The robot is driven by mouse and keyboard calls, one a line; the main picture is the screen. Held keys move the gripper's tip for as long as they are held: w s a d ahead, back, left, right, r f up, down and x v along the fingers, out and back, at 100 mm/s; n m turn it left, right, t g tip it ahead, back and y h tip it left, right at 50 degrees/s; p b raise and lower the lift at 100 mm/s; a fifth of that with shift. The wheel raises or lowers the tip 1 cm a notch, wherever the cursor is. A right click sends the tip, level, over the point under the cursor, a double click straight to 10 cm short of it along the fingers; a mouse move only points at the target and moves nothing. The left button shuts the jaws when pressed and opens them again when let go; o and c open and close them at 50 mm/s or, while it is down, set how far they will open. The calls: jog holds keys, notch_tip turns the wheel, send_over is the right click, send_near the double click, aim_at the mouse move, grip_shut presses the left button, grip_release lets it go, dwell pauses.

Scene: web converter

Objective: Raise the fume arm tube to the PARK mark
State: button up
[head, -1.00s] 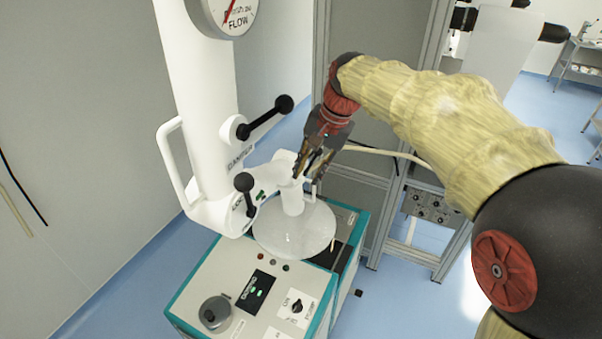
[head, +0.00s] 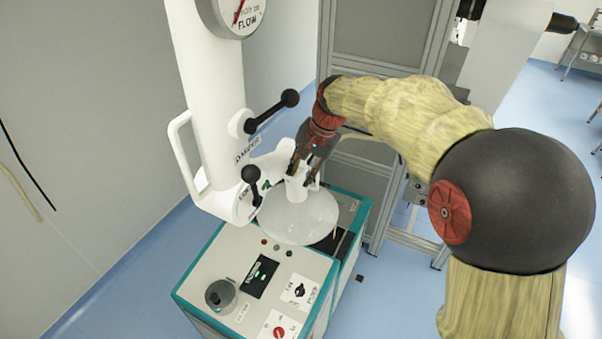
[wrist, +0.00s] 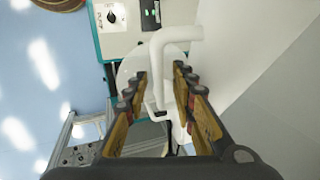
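The white fume arm tube (head: 212,95) stands upright at left centre in the head view, with a loop handle (head: 183,150) on its left. A clear round hood (head: 305,222) with a white neck (head: 296,189) hangs low on its right. My gripper (head: 305,172) points down at the neck, its fingers spread. In the wrist view, my gripper (wrist: 160,92) is open, with a white bent pipe (wrist: 157,62) running between the fingers. Gaps show beside the pipe, so it is not clamped. I cannot make out a PARK mark.
Two black-knobbed levers, the damper lever (head: 272,110) and a lower one (head: 251,184), stick out beside the tube. The teal and white cabinet (head: 215,262) stands below. A metal frame (head: 415,130) is behind my arm. Blue floor (head: 390,300) is clear at the lower right.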

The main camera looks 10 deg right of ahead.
grip_shut()
dwell(0.9)
